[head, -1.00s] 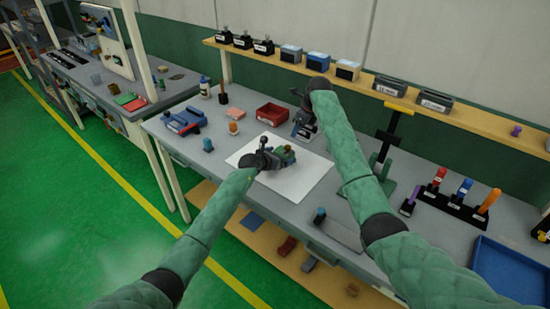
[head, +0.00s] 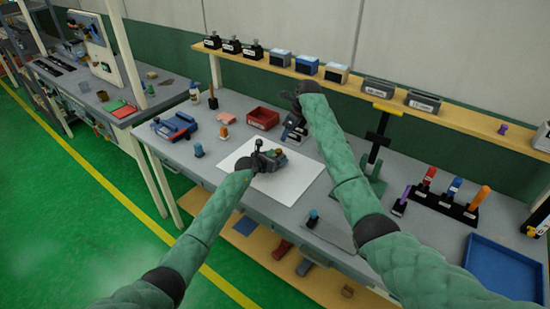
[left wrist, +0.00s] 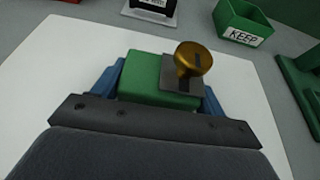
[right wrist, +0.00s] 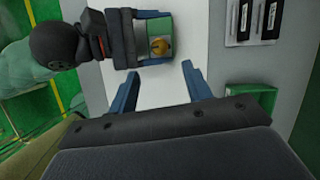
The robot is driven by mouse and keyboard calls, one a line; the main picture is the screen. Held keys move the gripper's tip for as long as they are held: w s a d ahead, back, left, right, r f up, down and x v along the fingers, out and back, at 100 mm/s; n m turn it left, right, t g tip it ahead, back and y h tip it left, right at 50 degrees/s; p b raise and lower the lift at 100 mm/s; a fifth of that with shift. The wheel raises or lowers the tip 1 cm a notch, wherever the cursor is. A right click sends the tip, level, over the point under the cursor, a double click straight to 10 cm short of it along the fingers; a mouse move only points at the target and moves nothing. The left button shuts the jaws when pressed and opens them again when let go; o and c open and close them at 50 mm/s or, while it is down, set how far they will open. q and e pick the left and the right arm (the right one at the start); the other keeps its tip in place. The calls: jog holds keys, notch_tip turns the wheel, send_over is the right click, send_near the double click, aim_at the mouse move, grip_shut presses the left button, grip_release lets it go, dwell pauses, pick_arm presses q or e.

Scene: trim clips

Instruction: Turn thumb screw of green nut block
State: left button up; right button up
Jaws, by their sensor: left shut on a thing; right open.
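The green nut block (left wrist: 143,78) sits between the blue fingers of my left gripper (left wrist: 160,85), which is shut on it over the white sheet. Its brass thumb screw (left wrist: 192,58) stands up from a grey plate on the block's right side. In the head view the left gripper (head: 262,160) holds the block at the sheet's middle. In the right wrist view the block is partly hidden by the left gripper, and the thumb screw (right wrist: 159,45) shows from above. My right gripper (right wrist: 158,85) is open and empty, its fingers apart from the block.
The white sheet (head: 290,190) lies on the grey table. A green bin marked KEEP (left wrist: 245,22) stands beyond it; a red bin (head: 263,118) and a blue tool (head: 175,127) stand farther back. A green stand (head: 372,165) and a blue tray (head: 500,270) are to the right.

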aim_at(279, 150)
jog(key=w+a+r+m+g+h, duration=0.1)
jog(key=a+m, duration=0.1)
jog(key=m, duration=1.1)
jog(key=a+r+m+h, duration=0.1)
jog(key=a+r+m, duration=0.15)
jog(key=m, duration=1.05)
jog(key=f+n, duration=0.4)
jog(key=n, duration=0.1)
jog(key=f+n+h, duration=0.1)
jog(key=f+n, duration=0.3)
jog(key=n, duration=0.1)
jog(key=w+f+n, duration=0.1)
jog(key=f+n, duration=0.3)
jog(key=n, duration=0.1)
jog(key=shift+d+f+g+h, duration=0.25)
jog(key=shift+d+g+h, duration=0.05)
jog(key=shift+d+g, duration=0.1)
dwell(0.6)
